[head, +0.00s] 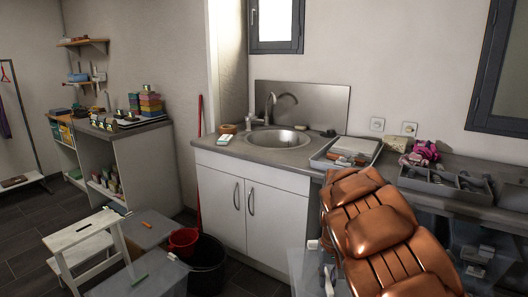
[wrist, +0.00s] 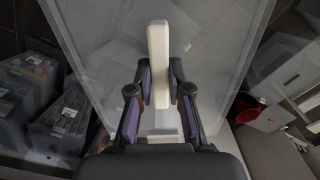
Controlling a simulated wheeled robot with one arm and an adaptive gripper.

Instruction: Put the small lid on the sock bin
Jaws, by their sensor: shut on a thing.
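My gripper (wrist: 160,95) is shut on an off-white bar-shaped handle (wrist: 158,45) in the wrist view, one finger on each side. Below the handle is a large see-through grey panel (wrist: 105,50), which looks like the lid; its size is hard to judge. Clear bins with mixed contents stand at the left in the wrist view, one farther (wrist: 28,75) and one nearer (wrist: 66,120). I cannot tell which one is the sock bin.
Grey boxes with an orange handle (head: 146,224) and a green handle (head: 140,279) stand by a white step stool (head: 82,232). A red bucket (head: 183,241) and a black bucket (head: 207,262) stand before the sink cabinet (head: 250,210). The counter holds trays.

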